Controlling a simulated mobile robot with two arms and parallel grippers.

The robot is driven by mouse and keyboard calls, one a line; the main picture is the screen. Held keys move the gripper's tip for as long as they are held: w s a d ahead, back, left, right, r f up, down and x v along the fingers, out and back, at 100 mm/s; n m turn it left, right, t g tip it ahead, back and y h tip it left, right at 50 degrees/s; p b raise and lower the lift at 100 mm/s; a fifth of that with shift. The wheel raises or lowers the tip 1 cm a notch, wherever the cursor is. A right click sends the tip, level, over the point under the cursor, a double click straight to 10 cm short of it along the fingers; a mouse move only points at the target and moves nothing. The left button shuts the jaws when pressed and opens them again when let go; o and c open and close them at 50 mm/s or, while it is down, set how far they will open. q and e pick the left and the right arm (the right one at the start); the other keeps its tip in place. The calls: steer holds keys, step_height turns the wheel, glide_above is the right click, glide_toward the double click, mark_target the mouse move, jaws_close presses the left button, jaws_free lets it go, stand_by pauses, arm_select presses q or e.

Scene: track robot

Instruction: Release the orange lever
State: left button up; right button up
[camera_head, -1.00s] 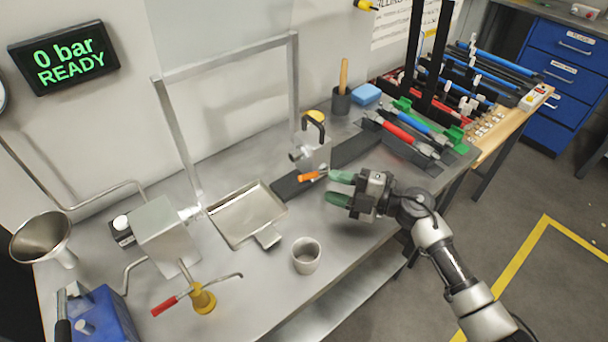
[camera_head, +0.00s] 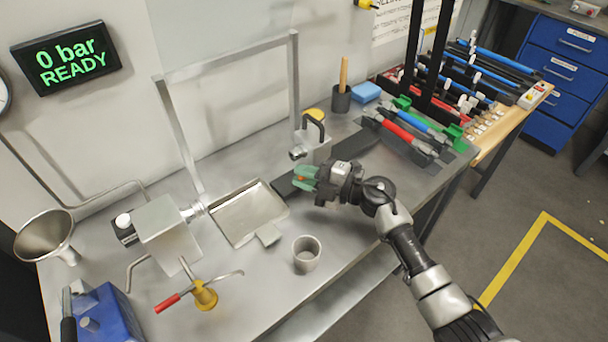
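The orange lever (camera_head: 300,179) is on the grey clamp block (camera_head: 316,148) with a black handle, at the middle of the steel bench. Only a small orange part of the lever shows, between the green fingertips of my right gripper (camera_head: 303,179); the rest is hidden behind them. My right gripper comes in from the right with its fingers on either side of the lever. I cannot tell whether they press on it. My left gripper is not in view.
A steel tray (camera_head: 247,213) and a small grey cup (camera_head: 306,254) stand close by on the bench (camera_head: 350,235). A red-handled lever on a yellow base (camera_head: 205,296) is at the front left. Red and blue tools (camera_head: 405,132) lie to the right. The display (camera_head: 66,58) reads 0 bar READY.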

jaws_close()
steer(key=shift+w+d+r+m+y+p, duration=0.1)
steer(key=shift+d+r+m+y+p, duration=0.15)
steer(key=shift+r+m+p, duration=0.3)
steer(key=m, duration=0.1)
steer(key=m+t, duration=0.1)
steer(key=r+m+y, duration=0.1)
steer(key=shift+w+d+r+p, duration=0.1)
steer(key=shift+w+d+p, duration=0.2)
steer(key=shift+d+p, duration=0.05)
steer(key=o, duration=0.6)
jaws_free()
